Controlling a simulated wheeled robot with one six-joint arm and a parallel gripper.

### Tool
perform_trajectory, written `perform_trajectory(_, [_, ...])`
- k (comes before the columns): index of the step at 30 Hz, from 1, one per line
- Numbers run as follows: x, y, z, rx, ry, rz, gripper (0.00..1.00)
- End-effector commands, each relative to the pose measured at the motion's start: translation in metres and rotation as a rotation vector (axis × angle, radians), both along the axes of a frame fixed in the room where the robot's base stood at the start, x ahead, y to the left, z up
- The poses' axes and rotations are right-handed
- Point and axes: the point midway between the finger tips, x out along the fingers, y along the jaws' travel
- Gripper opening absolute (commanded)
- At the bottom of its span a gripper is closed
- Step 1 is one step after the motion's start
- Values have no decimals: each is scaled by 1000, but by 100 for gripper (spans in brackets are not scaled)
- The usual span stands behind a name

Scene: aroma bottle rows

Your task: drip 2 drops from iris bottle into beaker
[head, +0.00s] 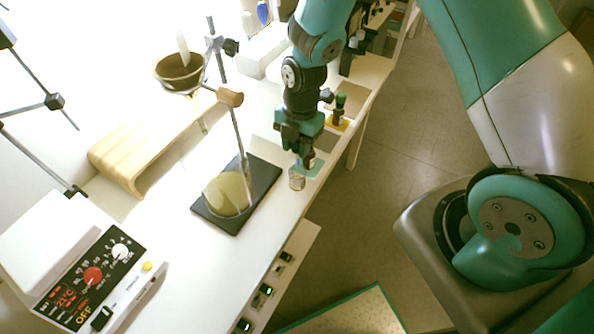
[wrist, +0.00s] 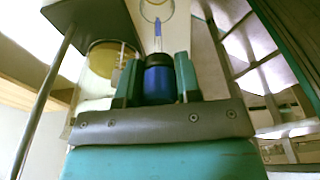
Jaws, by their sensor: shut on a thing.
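My gripper (head: 303,150) points down over the right edge of the bench. In the wrist view it (wrist: 158,78) is shut on a dropper (wrist: 160,84) with a blue bulb, a dark collar and a thin glass tube with blue in it. The dropper's tip points at a small clear glass beaker (head: 297,182), whose round rim (wrist: 157,20) shows just beyond the tip in the wrist view. The tip appears apart from the rim; the exact height is unclear. The beaker stands near the bench edge. I cannot identify the iris bottle.
A green-topped bottle (head: 340,108) stands on an orange mat (head: 344,126) farther back, with dark bottles (head: 350,54) beyond. A stand with a yellow-filled flask (head: 228,194) is left of the beaker. A hotplate panel (head: 88,280) and a wooden riser (head: 150,150) are farther left.

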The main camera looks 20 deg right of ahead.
Motion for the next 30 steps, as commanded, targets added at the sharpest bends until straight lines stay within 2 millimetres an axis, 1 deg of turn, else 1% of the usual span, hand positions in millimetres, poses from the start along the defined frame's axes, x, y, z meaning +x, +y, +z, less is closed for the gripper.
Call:
perform_trajectory(5, [0,0,1,0,0,0,26])
perform_trajectory(8, [0,0,5,0,0,0,26])
perform_trajectory(21, [0,0,40,0,0,0,26])
perform_trajectory(30, [0,0,40,0,0,0,26])
